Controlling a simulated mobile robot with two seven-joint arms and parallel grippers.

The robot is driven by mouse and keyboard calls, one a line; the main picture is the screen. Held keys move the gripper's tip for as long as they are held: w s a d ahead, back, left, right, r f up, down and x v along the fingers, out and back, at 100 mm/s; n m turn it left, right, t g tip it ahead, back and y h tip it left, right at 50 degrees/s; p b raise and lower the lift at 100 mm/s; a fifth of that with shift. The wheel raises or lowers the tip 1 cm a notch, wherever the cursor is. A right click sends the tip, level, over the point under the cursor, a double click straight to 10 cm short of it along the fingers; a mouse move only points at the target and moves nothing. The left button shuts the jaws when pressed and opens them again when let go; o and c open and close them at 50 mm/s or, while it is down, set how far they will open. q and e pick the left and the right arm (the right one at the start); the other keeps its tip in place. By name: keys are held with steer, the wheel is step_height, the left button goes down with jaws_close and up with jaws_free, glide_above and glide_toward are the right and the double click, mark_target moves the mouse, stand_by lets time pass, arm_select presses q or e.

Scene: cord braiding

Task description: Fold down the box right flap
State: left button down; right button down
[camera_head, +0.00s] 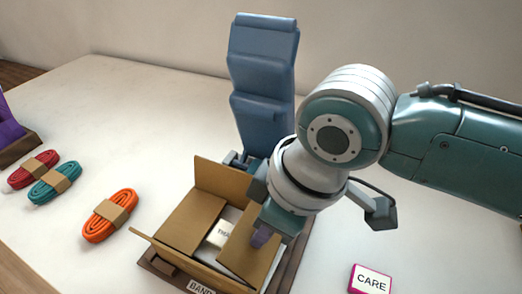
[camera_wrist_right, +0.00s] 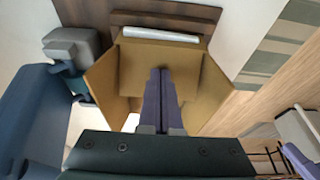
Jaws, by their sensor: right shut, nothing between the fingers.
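The purple fingers are closed and empty, against or just above this flap; contact is unclear. The left flap (camera_head: 190,221) lies folded inward. The back flap (camera_head: 222,181) stands up, and the front flap (camera_head: 185,262) slopes outward. In the right wrist view, my closed fingers (camera_wrist_right: 160,75) reach over the box's brown cardboard (camera_wrist_right: 130,75). My left gripper is not visible.
A white packet (camera_head: 222,233) lies inside the box. A dark wooden base (camera_head: 152,265) is under it. A blue padded stand (camera_head: 263,80) rises behind. Orange (camera_head: 110,215), teal (camera_head: 54,183) and red (camera_head: 33,170) cord bundles lie left. A CARE card (camera_head: 370,280) lies at front right.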

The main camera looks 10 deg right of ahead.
steer(key=shift+w+a, duration=0.1)
steer(key=shift+a, duration=0.1)
steer(key=shift+f, duration=0.15)
steer(key=shift+w+a+f+b, duration=0.25)
steer(key=shift+f+b, duration=0.1)
steer(key=shift+b, duration=0.15)
steer(key=shift+w+a+f, duration=0.1)
steer(key=shift+a+f, duration=0.1)
steer(key=shift+a, duration=0.05)
steer(key=shift+b, duration=0.3)
steer(key=shift+f, duration=0.2)
steer(key=shift+d+r+p, duration=0.1)
steer(key=shift+r+p, duration=0.55)
steer(key=shift+p, duration=0.25)
steer(key=shift+f, duration=0.35)
